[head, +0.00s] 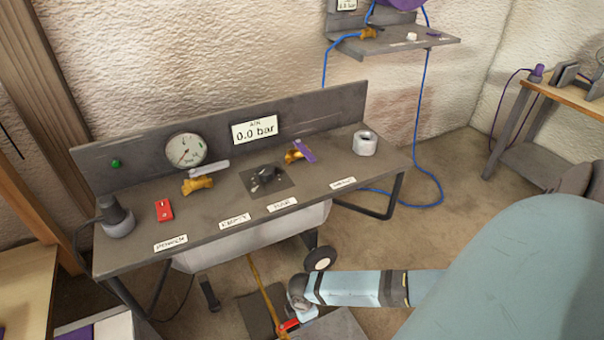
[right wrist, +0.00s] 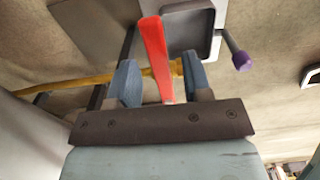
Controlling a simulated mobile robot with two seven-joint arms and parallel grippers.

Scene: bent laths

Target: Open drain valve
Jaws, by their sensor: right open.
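The drain valve's red lever (right wrist: 155,55) stands between the two blue-grey fingers of my right gripper (right wrist: 160,78) in the right wrist view. The fingers are apart, with a gap on each side of the lever. The lever points away from the gripper palm and lies across a thin yellow pipe (right wrist: 75,83). In the head view the red lever (head: 289,325) shows at the bottom, beside my right gripper (head: 296,316), below the bench front. The yellow pipe (head: 262,285) runs down to it. The valve body is mostly hidden. My left gripper is not in view.
A grey bench (head: 225,215) carries a gauge (head: 186,150), a yellow valve (head: 198,185), a red switch (head: 164,210) and a "0.0 bar" display (head: 254,129). A tank with a wheel (head: 320,258) is beneath. A purple-tipped part (right wrist: 240,61) is right of the lever.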

